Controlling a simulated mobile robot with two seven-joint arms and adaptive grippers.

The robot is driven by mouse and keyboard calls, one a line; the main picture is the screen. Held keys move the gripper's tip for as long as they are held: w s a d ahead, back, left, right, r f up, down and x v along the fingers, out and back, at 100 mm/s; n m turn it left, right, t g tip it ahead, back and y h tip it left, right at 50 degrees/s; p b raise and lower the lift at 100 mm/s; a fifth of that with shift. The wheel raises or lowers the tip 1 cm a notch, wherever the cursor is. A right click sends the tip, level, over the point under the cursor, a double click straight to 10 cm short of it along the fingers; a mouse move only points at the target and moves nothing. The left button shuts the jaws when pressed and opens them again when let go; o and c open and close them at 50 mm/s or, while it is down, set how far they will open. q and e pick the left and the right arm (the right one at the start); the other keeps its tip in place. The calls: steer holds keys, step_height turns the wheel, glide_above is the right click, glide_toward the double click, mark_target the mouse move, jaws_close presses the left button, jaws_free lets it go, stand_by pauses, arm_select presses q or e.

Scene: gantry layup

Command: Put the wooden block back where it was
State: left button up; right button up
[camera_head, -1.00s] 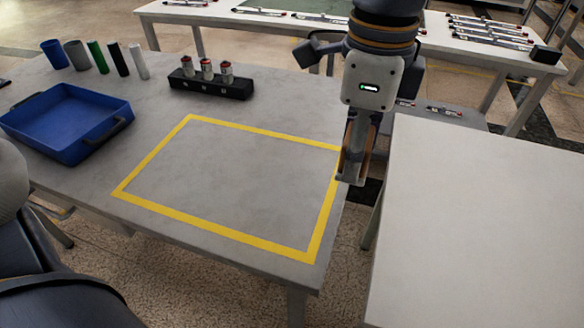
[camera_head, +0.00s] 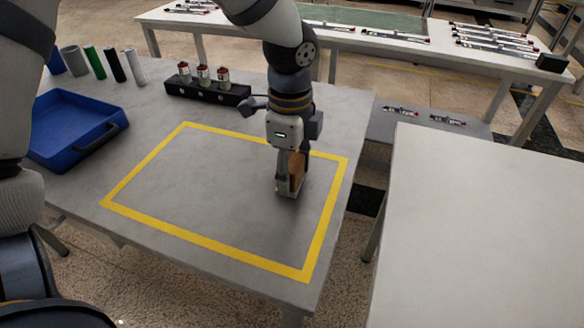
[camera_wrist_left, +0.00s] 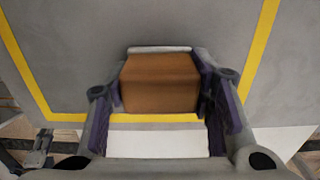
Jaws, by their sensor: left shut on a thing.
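The wooden block (camera_head: 298,170) is brown and held upright in my left gripper (camera_head: 290,188), over the right part of the yellow taped rectangle (camera_head: 195,238) on the grey table. In the left wrist view, the block (camera_wrist_left: 160,84) sits between the two fingers of my left gripper (camera_wrist_left: 162,95), which are shut on it. The fingers hide part of the block in the head view. I cannot tell whether the block touches the table. My right gripper is not in view.
A blue tray (camera_head: 112,126) lies at the left of the grey table (camera_head: 160,107). A black holder (camera_head: 205,92) with red-topped cylinders stands behind the rectangle, and several coloured tubes (camera_head: 115,65) stand at the back left. A white table (camera_head: 480,230) is at the right, across a gap.

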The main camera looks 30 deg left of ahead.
mark_target(291, 162)
arm_select(q)
steer(key=o, duration=1.1)
steer(key=shift+f, duration=0.1)
step_height(291, 162, up, 12)
steer(key=shift+r+p, duration=0.15)
steer(key=shift+p, duration=0.5)
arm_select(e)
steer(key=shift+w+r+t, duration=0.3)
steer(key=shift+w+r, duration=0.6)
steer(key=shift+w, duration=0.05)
